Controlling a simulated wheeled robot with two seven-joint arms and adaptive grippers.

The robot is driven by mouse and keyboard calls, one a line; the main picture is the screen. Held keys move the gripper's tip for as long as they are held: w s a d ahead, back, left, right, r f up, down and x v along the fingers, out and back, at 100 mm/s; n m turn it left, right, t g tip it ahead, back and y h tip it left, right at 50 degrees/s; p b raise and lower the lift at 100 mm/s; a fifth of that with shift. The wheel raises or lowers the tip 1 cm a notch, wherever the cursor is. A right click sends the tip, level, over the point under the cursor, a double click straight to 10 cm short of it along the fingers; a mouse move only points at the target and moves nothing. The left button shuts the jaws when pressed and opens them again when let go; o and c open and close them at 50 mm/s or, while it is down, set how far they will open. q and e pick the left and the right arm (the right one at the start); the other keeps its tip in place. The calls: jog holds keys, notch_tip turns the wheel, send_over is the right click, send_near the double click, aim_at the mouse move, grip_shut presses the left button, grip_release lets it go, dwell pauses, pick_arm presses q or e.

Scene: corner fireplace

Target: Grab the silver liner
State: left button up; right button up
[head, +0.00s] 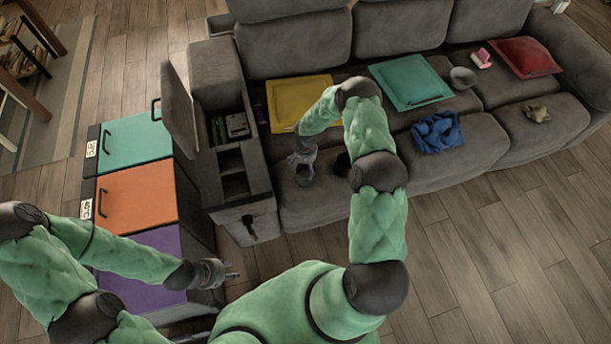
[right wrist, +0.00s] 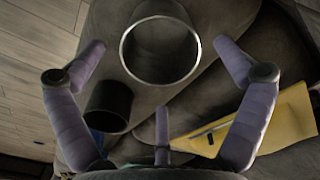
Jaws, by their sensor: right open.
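The silver liner (right wrist: 160,83), an open cylinder with a bright rim, stands in front of my right gripper (right wrist: 160,45) in the right wrist view. That gripper is open, its fingers spread to either side of the liner and apart from it. In the head view the liner (head: 304,181) is on the sofa seat near the armrest, just below my right gripper (head: 303,158). A black open cylinder (right wrist: 108,106) stands beside it. My left gripper (head: 234,273) is over the cabinet side at the lower left, holding nothing visible; its finger gap is too small to judge.
The sofa bears a yellow cushion (head: 297,98), a teal cushion (head: 411,82), a blue cloth (head: 437,132) and a red cushion (head: 526,57). The armrest box (head: 235,204) stands open at left. Cabinets with coloured lids (head: 137,201) stand beside it. The floor at right is clear.

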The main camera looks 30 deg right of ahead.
aim_at(305, 171)
notch_tip(305, 171, down, 4)
jog(key=shift+s+a+f+b, duration=0.1)
jog(key=shift+b, duration=0.45)
jog(key=c, duration=1.3)
